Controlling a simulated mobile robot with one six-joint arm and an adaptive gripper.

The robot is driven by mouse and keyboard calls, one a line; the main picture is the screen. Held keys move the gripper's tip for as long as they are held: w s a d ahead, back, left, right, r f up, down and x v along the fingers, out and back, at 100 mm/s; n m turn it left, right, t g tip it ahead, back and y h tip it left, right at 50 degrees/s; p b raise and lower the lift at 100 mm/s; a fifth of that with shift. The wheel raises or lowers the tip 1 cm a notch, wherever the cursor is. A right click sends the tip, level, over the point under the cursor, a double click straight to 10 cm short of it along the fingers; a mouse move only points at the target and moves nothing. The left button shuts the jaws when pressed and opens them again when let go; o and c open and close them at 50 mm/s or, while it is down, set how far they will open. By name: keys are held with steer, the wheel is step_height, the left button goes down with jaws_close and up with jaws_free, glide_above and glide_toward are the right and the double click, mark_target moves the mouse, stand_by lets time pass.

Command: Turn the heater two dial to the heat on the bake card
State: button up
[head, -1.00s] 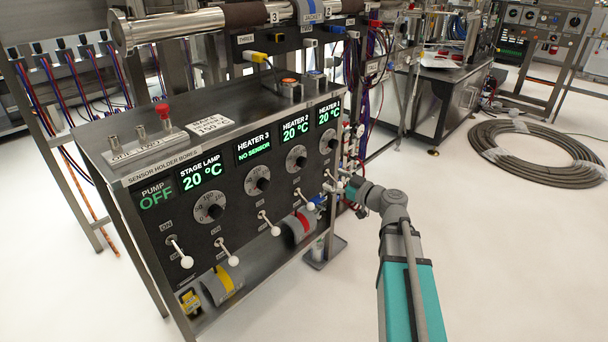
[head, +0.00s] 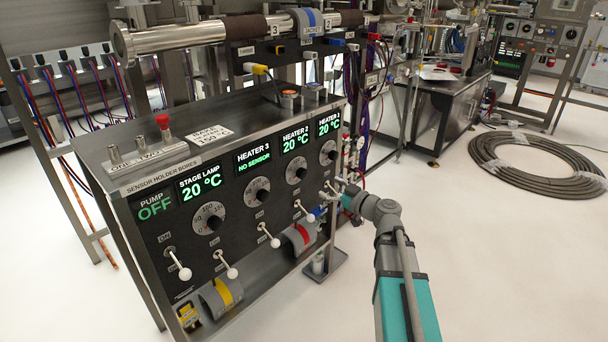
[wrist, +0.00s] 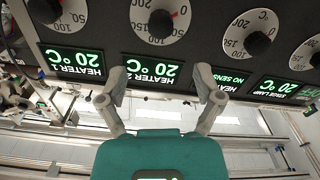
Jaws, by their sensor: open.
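The heater 2 dial (head: 296,172) is a pale round scale with a black knob on the dark control panel, under a display reading 20 °C. In the wrist view, upside down, the heater 2 dial (wrist: 161,20) is at the top centre, with a red mark by its knob. My gripper (wrist: 160,88) is open and empty, its fingers apart in front of the heater 2 display, not touching the knob. In the head view my gripper (head: 335,190) is at the panel's right side. A white card (head: 210,135) lies on the cabinet top; its print is too small to read surely.
Neighbouring dials are heater 1 (head: 328,152), heater 3 (head: 257,191) and stage lamp (head: 209,218). White-tipped switch levers (head: 304,211) stick out below them. A coiled hose (head: 535,163) lies on the floor at right. The floor before the panel is clear.

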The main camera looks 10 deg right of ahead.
mark_target(306, 174)
steer(key=x, duration=1.1)
steer(key=shift+w, duration=0.15)
steer(key=shift+c, duration=0.2)
steer(key=c, duration=1.1)
steer(key=shift+d, duration=0.1)
